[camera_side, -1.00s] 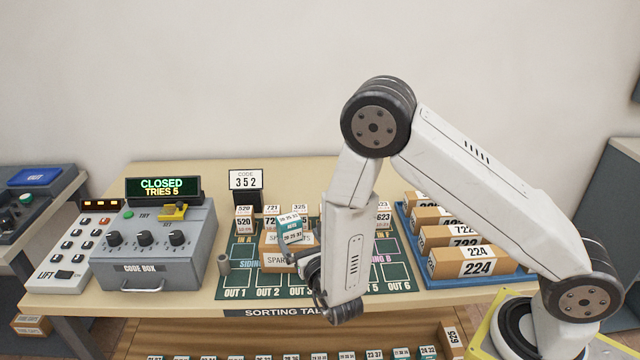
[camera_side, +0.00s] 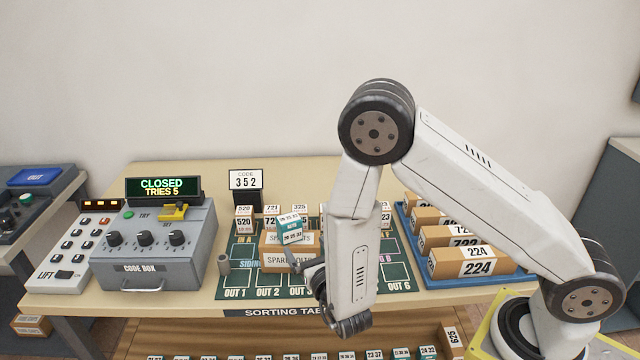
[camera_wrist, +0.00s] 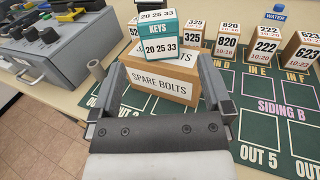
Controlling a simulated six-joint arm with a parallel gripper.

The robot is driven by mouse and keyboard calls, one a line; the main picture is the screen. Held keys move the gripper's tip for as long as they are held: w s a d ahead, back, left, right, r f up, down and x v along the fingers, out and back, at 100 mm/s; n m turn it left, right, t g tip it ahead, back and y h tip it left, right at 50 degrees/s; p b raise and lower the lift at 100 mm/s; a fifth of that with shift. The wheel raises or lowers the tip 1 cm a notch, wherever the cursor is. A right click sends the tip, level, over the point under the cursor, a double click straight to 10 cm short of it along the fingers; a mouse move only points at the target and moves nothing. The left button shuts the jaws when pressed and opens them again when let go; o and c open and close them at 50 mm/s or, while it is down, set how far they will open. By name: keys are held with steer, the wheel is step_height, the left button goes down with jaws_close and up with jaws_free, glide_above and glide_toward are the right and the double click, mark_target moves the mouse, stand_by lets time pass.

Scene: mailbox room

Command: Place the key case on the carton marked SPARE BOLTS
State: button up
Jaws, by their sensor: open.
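The key case (camera_side: 291,230), a small teal and white box marked KEYS, rests on top of the brown carton marked SPARE BOLTS (camera_side: 276,260). It looks turned at an angle to the carton. In the wrist view the key case (camera_wrist: 159,40) shows upright above the carton's front label (camera_wrist: 160,82). My gripper (camera_wrist: 160,72) is open and empty, its fingers spread in front of the carton. In the side view my gripper (camera_side: 306,266) is at the carton's front right and hides part of it.
Small numbered boxes (camera_side: 272,217) stand behind the carton on the green sorting mat (camera_side: 398,272). A grey code box (camera_side: 150,250) is at left, with a short grey post (camera_side: 224,264) beside it. A blue tray (camera_side: 480,284) of cartons stands at right.

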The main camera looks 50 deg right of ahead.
steer(key=s+d+r+m+g+h, duration=0.1)
steer(key=s+d+m+g+h, duration=0.3)
steer(key=s+d+m+g, duration=1.05)
steer(key=s+a+m+g+y, duration=0.2)
steer(key=a+m+g+y, duration=0.3)
steer(key=m, duration=0.4)
steer(key=w+a+r+m+t+y, duration=0.3)
steer(key=a+m+t+y, duration=0.1)
steer(key=m, duration=0.4)
steer(key=shift+w+r+t+y, duration=0.15)
steer(key=shift+r+t+y, duration=0.25)
steer(key=shift+t+y, duration=0.5)
